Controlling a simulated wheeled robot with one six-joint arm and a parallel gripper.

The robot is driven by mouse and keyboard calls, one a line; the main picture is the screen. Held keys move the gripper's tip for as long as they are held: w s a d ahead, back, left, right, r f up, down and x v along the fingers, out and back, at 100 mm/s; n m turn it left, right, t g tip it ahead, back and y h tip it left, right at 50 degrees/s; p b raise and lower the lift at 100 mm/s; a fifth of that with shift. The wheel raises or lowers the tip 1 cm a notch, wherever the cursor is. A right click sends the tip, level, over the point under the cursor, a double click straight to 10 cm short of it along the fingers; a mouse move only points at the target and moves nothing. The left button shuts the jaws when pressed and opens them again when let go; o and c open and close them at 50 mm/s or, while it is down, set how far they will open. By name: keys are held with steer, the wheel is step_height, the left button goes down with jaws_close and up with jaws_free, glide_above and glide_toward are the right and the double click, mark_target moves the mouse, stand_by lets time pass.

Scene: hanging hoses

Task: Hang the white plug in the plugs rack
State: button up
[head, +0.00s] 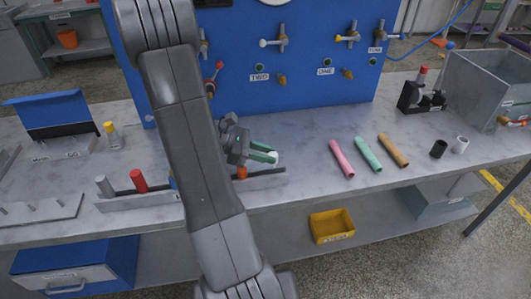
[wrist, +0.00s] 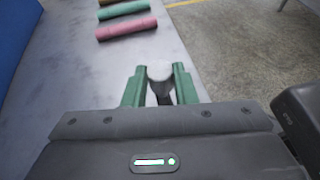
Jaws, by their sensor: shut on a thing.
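My gripper (head: 262,155) has green fingers and is over the workbench, behind my arm in the head view. It is shut on the white plug (head: 274,157). In the wrist view the white plug (wrist: 159,71) sits between the two green fingertips, with a dark part below its white end. A long low grey rack (head: 130,203) on the front of the bench holds a grey plug (head: 104,186), a red plug (head: 138,181) and an orange one (head: 241,173). My arm hides its middle. My gripper is above and behind the rack's right part.
Pink (head: 341,158), green (head: 368,154) and tan (head: 393,149) hoses lie right of my gripper. Black (head: 438,149) and white (head: 460,145) short cylinders stand farther right. A blue panel (head: 300,95) with valves rises behind. A grey bin (head: 485,85) is at the right.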

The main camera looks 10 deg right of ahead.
steer(key=shift+f+b, duration=0.8)
steer(key=shift+f, duration=0.4)
steer(key=shift+r, duration=0.15)
steer(key=shift+r+p, duration=0.75)
steer(key=shift+p, duration=0.05)
stand_by(1.4)
steer(key=shift+f+b, duration=0.4)
steer(key=shift+f, duration=0.45)
steer(key=o, duration=1)
steer(key=shift+o, duration=0.2)
steer(key=v, duration=1.4)
